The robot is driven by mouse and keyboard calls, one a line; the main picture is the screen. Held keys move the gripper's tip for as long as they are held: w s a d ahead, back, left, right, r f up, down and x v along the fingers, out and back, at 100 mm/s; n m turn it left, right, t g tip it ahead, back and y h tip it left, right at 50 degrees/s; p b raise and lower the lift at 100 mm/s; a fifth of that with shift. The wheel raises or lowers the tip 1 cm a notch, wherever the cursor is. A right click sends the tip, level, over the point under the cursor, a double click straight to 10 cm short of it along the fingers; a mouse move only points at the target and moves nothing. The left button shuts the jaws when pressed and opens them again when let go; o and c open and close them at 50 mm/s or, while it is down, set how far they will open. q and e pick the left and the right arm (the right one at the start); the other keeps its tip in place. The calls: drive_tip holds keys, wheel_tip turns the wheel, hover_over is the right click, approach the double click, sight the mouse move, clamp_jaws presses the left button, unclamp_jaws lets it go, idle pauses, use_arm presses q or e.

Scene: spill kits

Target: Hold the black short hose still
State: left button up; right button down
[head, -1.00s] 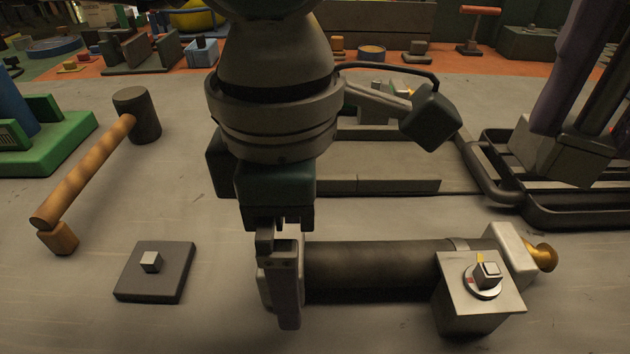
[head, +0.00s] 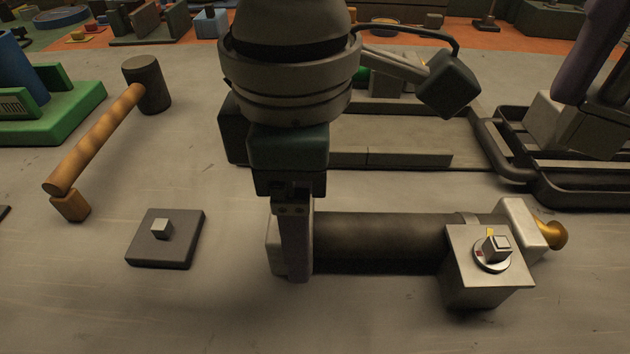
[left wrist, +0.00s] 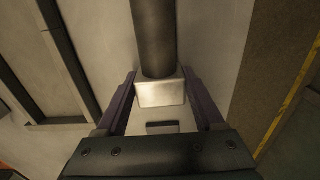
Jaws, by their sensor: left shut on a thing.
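The black short hose (head: 385,242) lies level, left to right, just above or on the grey surface at the front. It has a pale block (head: 275,248) at its left end and a white block (head: 521,226) with a brass tip at its right end. My left gripper (head: 293,270) comes down from above and is shut on the left end block. In the left wrist view its two fingers (left wrist: 160,75) flank the pale block (left wrist: 160,94), with the hose (left wrist: 156,35) running away from it. The near finger hides part of the block.
A box with a knob (head: 487,265) stands at the hose's right end. A dark plate with a small cube (head: 166,245) lies to the left, with a wooden-handled mallet (head: 100,135) behind. A dark tubular frame (head: 570,190) is at the right.

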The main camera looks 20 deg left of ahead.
sight(502, 243)
idle(0.3)
idle(0.4)
wheel_tip(502, 243, down, 5)
drive_tip(key=n, duration=0.6)
drive_tip(key=shift+f, duration=1.3)
drive_tip(key=shift+f, duration=1.35)
drive_tip(key=shift+m, duration=0.4)
drive_tip(key=shift+m, duration=0.6)
